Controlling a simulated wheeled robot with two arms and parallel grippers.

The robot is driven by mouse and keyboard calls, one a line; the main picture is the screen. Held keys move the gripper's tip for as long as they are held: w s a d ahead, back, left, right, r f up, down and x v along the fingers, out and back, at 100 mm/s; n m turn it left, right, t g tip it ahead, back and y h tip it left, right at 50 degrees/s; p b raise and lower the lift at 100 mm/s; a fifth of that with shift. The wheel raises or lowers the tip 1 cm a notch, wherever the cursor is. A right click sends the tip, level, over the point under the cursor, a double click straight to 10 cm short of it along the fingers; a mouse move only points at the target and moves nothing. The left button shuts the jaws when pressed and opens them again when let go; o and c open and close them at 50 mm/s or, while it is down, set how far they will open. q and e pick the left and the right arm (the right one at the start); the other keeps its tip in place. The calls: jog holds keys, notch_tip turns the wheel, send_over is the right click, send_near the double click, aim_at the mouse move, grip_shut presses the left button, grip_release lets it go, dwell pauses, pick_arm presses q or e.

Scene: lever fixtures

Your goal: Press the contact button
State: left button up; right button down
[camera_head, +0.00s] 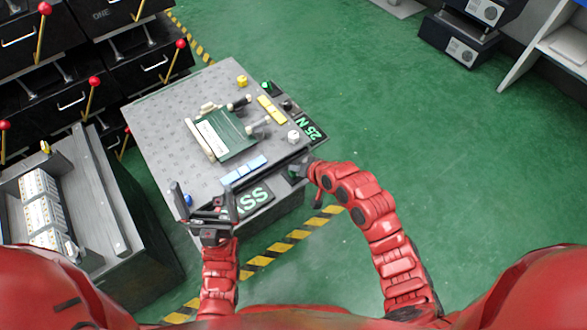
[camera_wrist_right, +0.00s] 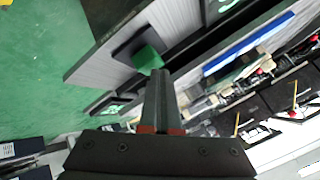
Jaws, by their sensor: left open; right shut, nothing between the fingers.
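A green button (camera_wrist_right: 147,58) on a dark square base (camera_wrist_right: 138,45) sits on the side of the grey fixture in the right wrist view. The tips of my right gripper (camera_wrist_right: 158,76) are shut and empty, right at the button's edge; I cannot tell whether they touch it. In the head view my right gripper (camera_head: 298,170) is at the near right corner of the fixture (camera_head: 160,105) and hides the button there. My left gripper (camera_head: 202,196) is open and empty over the fixture's near left corner, by a blue knob (camera_head: 188,200).
The fixture top carries a dark green block (camera_head: 222,135), blue bars (camera_head: 245,169), yellow bars (camera_head: 271,109), a yellow knob (camera_head: 242,81) and a white knob (camera_head: 293,136). A grey cabinet (camera_head: 115,205) stands at left, lever drawers (camera_head: 70,100) behind.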

jog(key=shift+r+p, duration=0.7)
jog(key=shift+r, duration=0.15)
notch_tip(320, 180, up, 5)
jog(key=p, duration=0.4)
jog(key=shift+r, duration=0.1)
dwell(0.6)
